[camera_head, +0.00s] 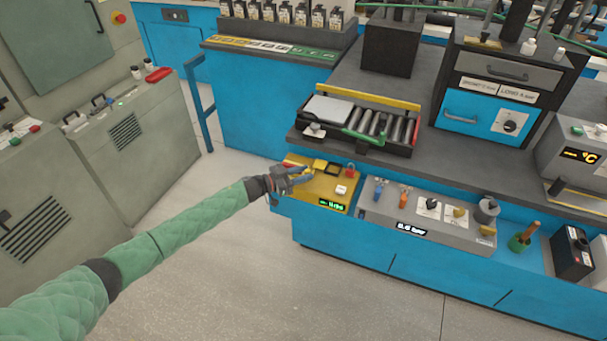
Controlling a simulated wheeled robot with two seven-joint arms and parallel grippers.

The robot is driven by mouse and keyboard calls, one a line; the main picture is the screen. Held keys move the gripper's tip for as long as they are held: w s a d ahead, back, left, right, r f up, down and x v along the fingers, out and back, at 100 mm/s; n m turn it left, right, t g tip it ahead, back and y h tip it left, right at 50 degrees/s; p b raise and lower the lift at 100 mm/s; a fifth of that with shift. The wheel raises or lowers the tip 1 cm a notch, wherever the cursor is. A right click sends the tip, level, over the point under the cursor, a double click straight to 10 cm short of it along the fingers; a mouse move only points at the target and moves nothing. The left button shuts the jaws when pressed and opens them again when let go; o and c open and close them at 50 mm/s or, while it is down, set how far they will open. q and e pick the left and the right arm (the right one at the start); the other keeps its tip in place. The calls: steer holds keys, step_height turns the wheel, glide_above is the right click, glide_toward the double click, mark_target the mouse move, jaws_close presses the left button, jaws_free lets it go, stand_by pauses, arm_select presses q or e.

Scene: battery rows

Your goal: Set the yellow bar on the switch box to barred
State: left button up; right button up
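A yellow box (330,191) with a small green-lit display (332,205) sits at the left end of the blue bench front; I take it for the switch box. It carries a white block (341,190), a small red part (350,169) and dark-edged yellow parts (326,167). My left gripper (303,178) is over the left part of this box and hides some of it. Its fingers are too small to tell whether they are open, or whether they touch anything. I cannot make out the yellow bar or its setting for certain. My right gripper is not in view.
Right of the box is a grey panel (385,211) with blue and orange levers and knobs. Above it stands a roller tray (345,133) with a green handle and a yellow rear strip. Grey cabinets (125,140) stand at left. The floor (225,280) in front is clear.

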arm_select(q)
steer(key=shift+w+a, duration=0.2)
